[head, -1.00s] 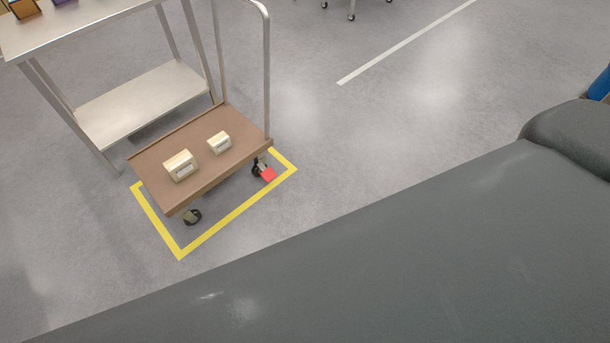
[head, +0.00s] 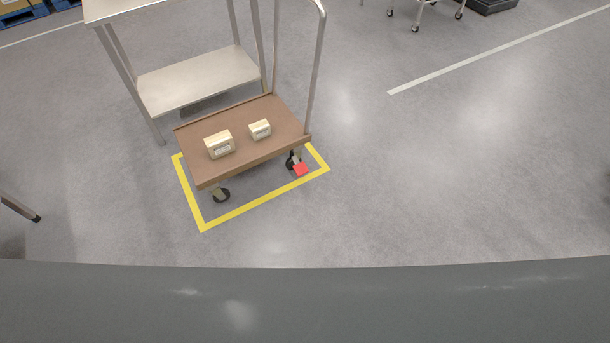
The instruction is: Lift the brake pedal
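A small red brake pedal (head: 301,170) sticks out beside the right front caster of a flatbed cart, close to the floor. Whether it is up or down is too small to tell. The cart's brown deck (head: 270,154) carries two small cream boxes, a larger one (head: 219,145) and a smaller one (head: 260,129). The cart's metal push handle (head: 317,70) rises at its right end. Neither of my grippers shows in the head view.
A yellow floor outline (head: 265,200) surrounds the cart. A metal table with a lower shelf (head: 200,78) stands just behind it. A wheeled stand (head: 437,5) is far off at the top. Open grey floor (head: 450,180) lies to the right.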

